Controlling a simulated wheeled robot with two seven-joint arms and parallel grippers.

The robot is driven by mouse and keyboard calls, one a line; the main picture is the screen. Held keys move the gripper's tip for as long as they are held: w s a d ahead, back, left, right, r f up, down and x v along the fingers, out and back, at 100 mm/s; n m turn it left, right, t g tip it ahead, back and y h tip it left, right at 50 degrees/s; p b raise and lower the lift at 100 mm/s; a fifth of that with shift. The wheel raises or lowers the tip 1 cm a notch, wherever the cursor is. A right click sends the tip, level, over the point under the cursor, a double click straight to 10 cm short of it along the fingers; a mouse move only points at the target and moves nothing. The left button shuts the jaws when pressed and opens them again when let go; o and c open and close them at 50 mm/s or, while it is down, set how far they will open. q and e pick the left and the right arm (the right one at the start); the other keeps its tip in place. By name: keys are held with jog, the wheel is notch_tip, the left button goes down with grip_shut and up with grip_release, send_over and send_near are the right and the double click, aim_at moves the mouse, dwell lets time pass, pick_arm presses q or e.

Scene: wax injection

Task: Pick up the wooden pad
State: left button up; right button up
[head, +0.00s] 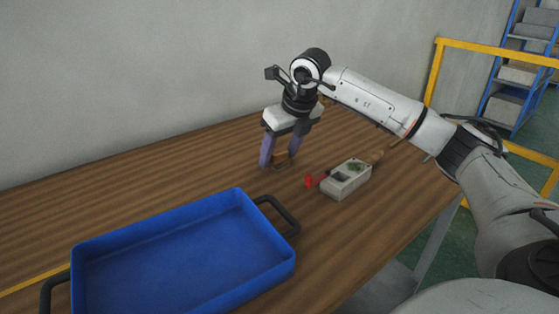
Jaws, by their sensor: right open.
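My right gripper (280,159) points down over the wooden table, with its two purple-grey fingers apart. A small brown piece that looks like the wooden pad (283,156) shows between and behind the fingers, near the table top. The fingers partly hide it, and I cannot tell whether they touch it. My left gripper is out of view.
A blue tray (238,197) with dark handles stands at the front left of the table (130,205). A pale grey block (346,187) with a red part (309,181) lies right of the gripper. A wall stands behind; a yellow rail (436,70) is at right.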

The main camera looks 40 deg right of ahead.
aim_at(279, 151)
jog(key=c, duration=1.1)
jog(key=shift+r, duration=0.1)
notch_tip(279, 151, up, 10)
jog(key=shift+f+p, duration=0.1)
jog(key=shift+p, duration=0.75)
